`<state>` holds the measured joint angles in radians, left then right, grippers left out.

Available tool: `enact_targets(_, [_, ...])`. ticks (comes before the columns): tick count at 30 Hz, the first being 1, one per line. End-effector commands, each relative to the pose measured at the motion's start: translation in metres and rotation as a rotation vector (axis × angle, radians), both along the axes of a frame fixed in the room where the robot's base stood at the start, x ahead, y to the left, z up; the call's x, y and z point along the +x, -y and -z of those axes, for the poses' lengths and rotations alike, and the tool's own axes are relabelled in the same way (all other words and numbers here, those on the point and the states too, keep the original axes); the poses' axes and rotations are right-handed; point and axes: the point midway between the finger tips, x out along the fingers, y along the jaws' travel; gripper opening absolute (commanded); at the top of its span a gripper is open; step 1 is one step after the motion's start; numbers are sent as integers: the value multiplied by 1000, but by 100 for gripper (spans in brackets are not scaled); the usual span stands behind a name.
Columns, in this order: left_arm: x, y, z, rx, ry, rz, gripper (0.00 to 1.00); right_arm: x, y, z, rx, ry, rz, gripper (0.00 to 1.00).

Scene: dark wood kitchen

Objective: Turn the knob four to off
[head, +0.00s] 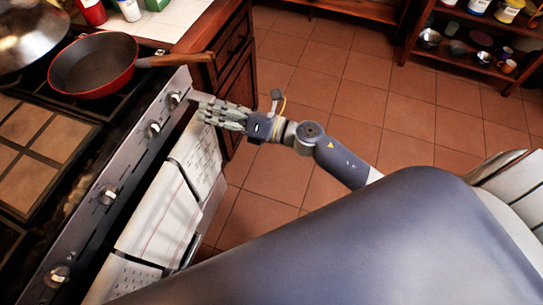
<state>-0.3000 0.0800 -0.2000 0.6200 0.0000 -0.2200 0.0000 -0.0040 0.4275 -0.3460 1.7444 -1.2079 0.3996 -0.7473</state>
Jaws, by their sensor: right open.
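Several silver knobs run along the stove's slanted front panel (128,158) in the head view. The far knob (174,99) is close to my right gripper (203,112). Below it in the picture come a second knob (153,129), a third knob (108,194) and a near knob (57,275). I cannot tell which one is knob four, and their settings are too small to read. My right gripper is open and empty, with its fingers pointing left toward the far knob and a small gap between. My left gripper is not in view.
A red pan (92,66) sits on the stove, its wooden handle (172,60) reaching over the front edge above my right gripper. White towels (160,215) hang on the stove front. The tiled floor (330,75) is clear; shelves (465,60) stand at the back right.

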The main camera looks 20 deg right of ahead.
Motion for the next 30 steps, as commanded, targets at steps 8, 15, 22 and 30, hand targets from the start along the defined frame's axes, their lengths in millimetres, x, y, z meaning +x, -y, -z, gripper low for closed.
enact_targets(8, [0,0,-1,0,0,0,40,-4,31,31,108,-145,84,58])
enact_targets(15, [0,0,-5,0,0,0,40,2,53,74,241,-316,194,58])
enact_targets(22, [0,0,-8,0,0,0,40,1,74,115,358,-466,301,58])
enact_targets(30, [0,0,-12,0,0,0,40,-9,96,164,487,-629,429,58])
